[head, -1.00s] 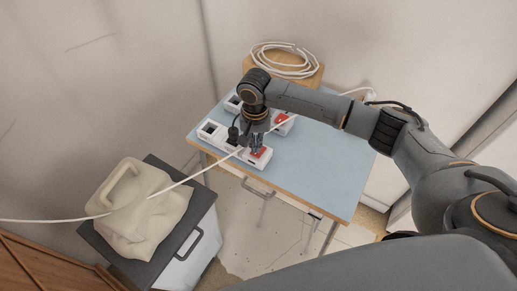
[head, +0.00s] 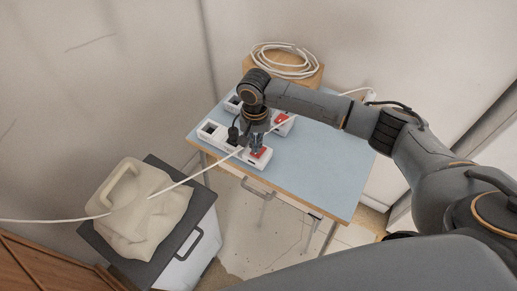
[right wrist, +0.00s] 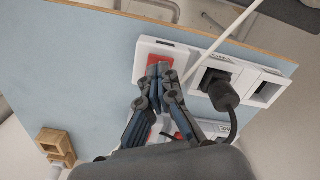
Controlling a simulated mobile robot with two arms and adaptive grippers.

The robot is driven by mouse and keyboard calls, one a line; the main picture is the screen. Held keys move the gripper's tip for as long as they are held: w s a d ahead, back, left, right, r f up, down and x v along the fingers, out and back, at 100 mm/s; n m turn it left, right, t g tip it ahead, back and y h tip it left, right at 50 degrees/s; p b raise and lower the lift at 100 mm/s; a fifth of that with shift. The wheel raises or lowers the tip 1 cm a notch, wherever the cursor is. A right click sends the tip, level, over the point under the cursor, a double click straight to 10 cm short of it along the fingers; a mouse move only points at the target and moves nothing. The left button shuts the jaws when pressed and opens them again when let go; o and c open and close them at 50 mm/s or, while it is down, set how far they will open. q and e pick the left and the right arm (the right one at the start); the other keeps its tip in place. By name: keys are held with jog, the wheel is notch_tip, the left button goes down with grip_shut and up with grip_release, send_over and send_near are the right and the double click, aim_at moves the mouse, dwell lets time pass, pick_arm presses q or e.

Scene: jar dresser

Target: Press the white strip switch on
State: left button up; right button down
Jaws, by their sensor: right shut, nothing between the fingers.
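A white power strip (head: 212,132) lies along the front edge of the blue table, with a red switch (head: 262,153) at its right end. My right gripper (head: 256,147) points down at this switch with its fingers together and empty. In the right wrist view, the fingertips (right wrist: 160,74) are at the red switch (right wrist: 160,60) and overlap part of it; I cannot tell whether they press it. A black plug (right wrist: 216,82) sits in the strip beside the switch. A second white strip with a red switch (head: 285,118) lies behind, partly hidden by my arm. My left gripper is out of view.
A white cable crosses over the front strip. A coil of white cable (head: 283,60) lies on a wooden box (head: 297,80) at the back of the table (head: 310,175).

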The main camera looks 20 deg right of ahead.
jog(key=shift+f, duration=1)
dwell(0.3)
notch_tip(320, 180, up, 7)
jog(key=p, duration=0.8)
jog(key=shift+r+p, duration=0.1)
jog(key=shift+p, duration=0.3)
dwell(0.3)
